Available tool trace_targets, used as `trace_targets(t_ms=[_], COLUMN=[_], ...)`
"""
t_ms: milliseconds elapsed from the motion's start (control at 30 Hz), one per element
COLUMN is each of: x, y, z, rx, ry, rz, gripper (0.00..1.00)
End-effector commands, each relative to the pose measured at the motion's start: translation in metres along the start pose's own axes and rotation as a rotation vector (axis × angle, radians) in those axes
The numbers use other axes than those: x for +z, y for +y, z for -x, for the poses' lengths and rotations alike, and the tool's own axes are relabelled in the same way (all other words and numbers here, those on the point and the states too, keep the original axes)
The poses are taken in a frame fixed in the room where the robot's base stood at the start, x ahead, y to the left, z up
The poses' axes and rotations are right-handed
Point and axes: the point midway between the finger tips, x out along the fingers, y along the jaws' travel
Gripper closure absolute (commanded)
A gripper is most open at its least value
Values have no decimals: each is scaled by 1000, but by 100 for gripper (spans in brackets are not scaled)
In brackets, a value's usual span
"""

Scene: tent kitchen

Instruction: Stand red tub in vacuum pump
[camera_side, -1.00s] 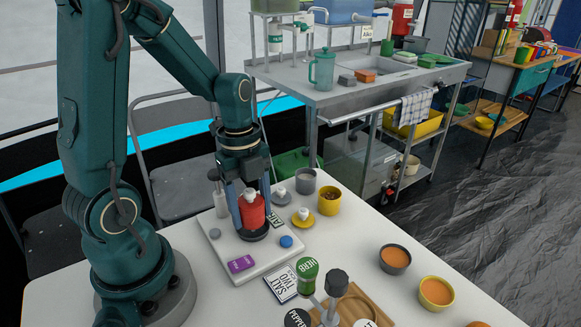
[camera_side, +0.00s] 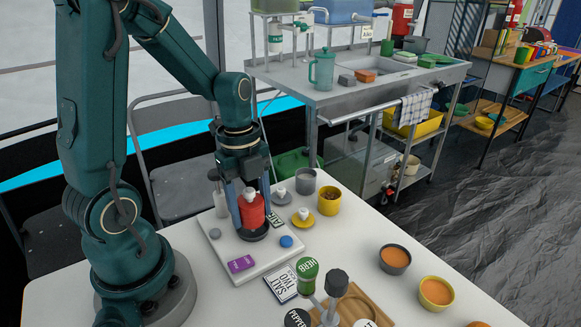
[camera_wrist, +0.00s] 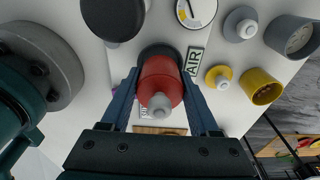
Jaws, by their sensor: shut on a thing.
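The red tub (camera_side: 251,212) has a pale cap on top and stands upright between the fingers of my gripper (camera_side: 252,214). My gripper points down and is shut on the tub. The tub's base meets a dark round seat on the white vacuum pump (camera_side: 262,262); I cannot tell how deep it sits. In the wrist view the red tub (camera_wrist: 160,84) is between both fingers, over the dark round seat. An "AIR" label (camera_wrist: 194,61) lies beside it on the pump.
A purple block (camera_side: 241,264) and a blue knob (camera_side: 286,241) are on the pump's near side. Grey and yellow lids and cups (camera_side: 329,200) stand to the right. A green-topped herb shaker (camera_side: 307,272) and a wooden board stand in front.

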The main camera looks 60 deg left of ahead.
Motion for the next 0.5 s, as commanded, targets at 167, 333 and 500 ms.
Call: trace_targets(t_ms=[167, 333, 500], x=[0, 0, 1], y=[0, 0, 0], z=[-4, -7, -10], rx=[0, 1, 0], ry=[0, 2, 1], rz=[0, 0, 0], gripper=[69, 69, 69])
